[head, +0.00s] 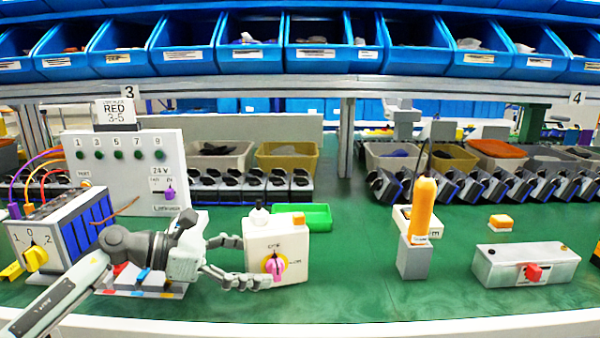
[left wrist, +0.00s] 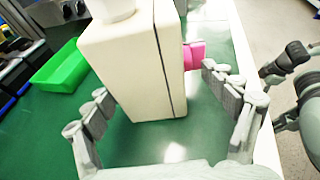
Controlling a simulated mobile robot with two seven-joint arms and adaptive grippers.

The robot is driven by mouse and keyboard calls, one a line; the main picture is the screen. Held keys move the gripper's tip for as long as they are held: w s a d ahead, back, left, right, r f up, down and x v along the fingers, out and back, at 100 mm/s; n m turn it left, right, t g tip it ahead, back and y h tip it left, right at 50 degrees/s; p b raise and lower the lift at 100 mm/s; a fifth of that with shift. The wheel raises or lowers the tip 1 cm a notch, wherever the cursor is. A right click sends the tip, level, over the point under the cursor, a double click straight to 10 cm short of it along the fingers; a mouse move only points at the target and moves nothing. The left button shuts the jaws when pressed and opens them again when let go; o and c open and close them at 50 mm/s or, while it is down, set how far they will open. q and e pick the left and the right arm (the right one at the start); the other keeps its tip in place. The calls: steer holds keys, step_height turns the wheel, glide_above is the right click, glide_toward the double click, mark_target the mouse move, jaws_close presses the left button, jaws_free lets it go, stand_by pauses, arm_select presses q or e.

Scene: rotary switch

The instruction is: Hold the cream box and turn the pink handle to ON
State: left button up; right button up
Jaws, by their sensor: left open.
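The cream box (head: 262,240) stands upright on the green table in the head view. In the left wrist view the cream box (left wrist: 130,70) is ahead of the spread fingers, and the pink handle (left wrist: 194,55) shows beside the right finger. Grey jointed parts at that view's right edge look like my right gripper, cut off.
A green tray (head: 305,216) lies behind the box. A white panel (head: 125,165) and a switch unit with cables (head: 60,235) stand left. An orange-topped post (head: 422,215) and a grey box with a red knob (head: 527,266) are right. Table between box and post is clear.

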mark_target(295, 259)
arm_select(q)
steer(key=x, duration=0.4)
steer(key=shift+w+d+r, duration=0.15)
steer(key=shift+d+r, duration=0.1)
steer(key=shift+r, duration=0.05)
steer(key=shift+x, duration=0.9)
steer(key=shift+w+d, duration=0.3)
steer(key=shift+d, duration=0.35)
arm_select(e)
steer(key=shift+r, duration=0.35)
arm_select(q)
steer(key=c, duration=0.5)
